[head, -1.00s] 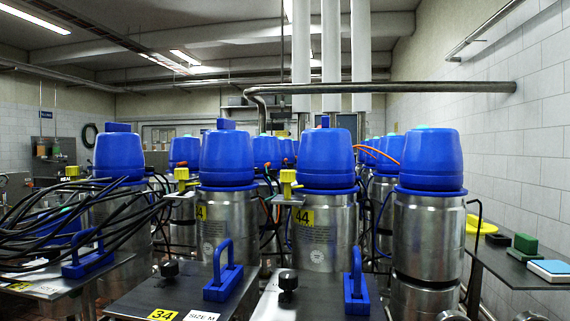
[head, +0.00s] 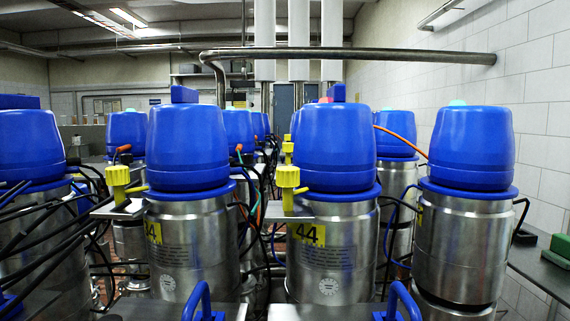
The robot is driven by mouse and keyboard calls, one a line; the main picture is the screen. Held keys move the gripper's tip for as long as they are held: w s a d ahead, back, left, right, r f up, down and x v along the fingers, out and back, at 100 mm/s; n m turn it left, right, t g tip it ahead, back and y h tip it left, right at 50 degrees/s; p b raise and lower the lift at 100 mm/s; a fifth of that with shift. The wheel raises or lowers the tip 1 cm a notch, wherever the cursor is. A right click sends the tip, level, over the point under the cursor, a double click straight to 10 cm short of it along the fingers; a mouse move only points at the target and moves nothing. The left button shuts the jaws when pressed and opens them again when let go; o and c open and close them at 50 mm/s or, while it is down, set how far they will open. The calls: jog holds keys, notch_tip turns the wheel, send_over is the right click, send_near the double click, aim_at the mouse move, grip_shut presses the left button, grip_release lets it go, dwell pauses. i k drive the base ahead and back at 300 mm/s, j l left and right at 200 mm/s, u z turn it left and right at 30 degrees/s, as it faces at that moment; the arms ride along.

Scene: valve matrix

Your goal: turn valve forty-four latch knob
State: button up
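Valve forty-four is a steel cylinder (head: 335,262) with a blue domed cap (head: 334,146), right of the middle in the head view. Its yellow label (head: 306,233) reads 44. I cannot tell if this yellow knob is the latch knob. A blue handle (head: 401,301) rises at the bottom edge in front of the valve. My gripper is not in view.
A like valve (head: 188,255) with its own yellow knob (head: 119,182) stands to the left, and another (head: 466,240) to the right. Black cables (head: 45,238) crowd the left side. A dark side table (head: 545,270) lies along the right wall.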

aim_at(287, 177)
jog(key=k, duration=1.05)
